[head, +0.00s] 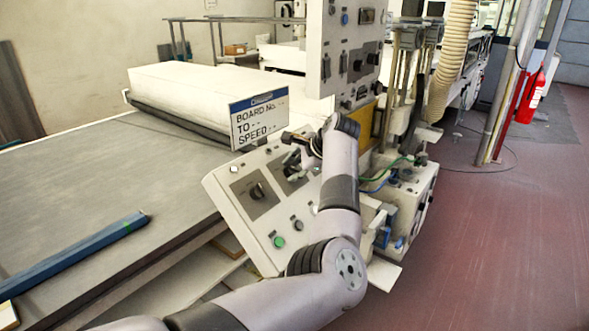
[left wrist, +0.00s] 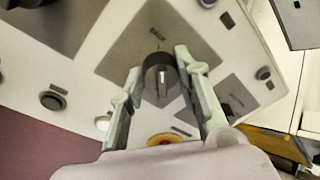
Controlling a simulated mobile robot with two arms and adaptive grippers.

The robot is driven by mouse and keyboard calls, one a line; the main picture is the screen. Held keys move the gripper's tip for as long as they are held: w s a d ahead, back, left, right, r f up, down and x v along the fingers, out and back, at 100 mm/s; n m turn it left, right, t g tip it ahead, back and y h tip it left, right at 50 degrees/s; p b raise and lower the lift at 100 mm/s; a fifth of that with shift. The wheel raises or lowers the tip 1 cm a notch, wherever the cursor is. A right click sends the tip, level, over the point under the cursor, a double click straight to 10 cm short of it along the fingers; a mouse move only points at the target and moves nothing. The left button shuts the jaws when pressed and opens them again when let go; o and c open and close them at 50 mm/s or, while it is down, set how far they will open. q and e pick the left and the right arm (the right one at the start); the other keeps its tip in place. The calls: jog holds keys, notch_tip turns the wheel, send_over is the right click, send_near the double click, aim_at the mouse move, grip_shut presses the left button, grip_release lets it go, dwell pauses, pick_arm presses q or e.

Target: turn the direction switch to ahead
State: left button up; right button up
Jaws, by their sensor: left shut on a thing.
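A sloped pale control panel (head: 222,192) stands in the middle of the head view. It has two dark plates with rotary knobs. My left gripper (head: 295,152) is at the farther knob, which it partly hides there. In the left wrist view, this black rotary switch (left wrist: 160,82) sits between the two fingers of my left gripper (left wrist: 160,68), which is shut on it. Its pale pointer line runs nearly up and down in that picture. The other rotary knob (head: 257,191) is free. My right gripper is out of view.
Green (head: 279,241) and black (head: 298,226) buttons are low on the panel. A yellow and red button (left wrist: 166,139) is partly hidden by my gripper. A sign (head: 259,119) stands behind the panel, and an upright control box (head: 345,50) rises beyond.

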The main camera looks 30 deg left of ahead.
pick_arm(q)
jog(key=shift+m+b, duration=0.4)
jog(key=shift+m, duration=0.7)
jog(key=shift+m+h, duration=0.3)
jog(key=shift+m, duration=0.5)
jog(key=shift+w+r+m, duration=0.1)
jog(key=shift+m, duration=0.8)
jog(key=m, duration=0.2)
jog(key=shift+r+m+g, duration=0.1)
jog(key=shift+m+g, duration=0.2)
jog(key=m+p, duration=0.1)
jog(key=m, duration=0.4)
jog(key=shift+w+a+r+g+p, duration=0.1)
jog(key=shift+w+g+p, duration=0.05)
jog(key=shift+g+p, duration=0.25)
jog(key=shift+m+g+p, duration=0.4)
jog(key=shift+m+p, duration=0.15)
jog(key=shift+m, duration=1.35)
jog(key=shift+w, duration=0.1)
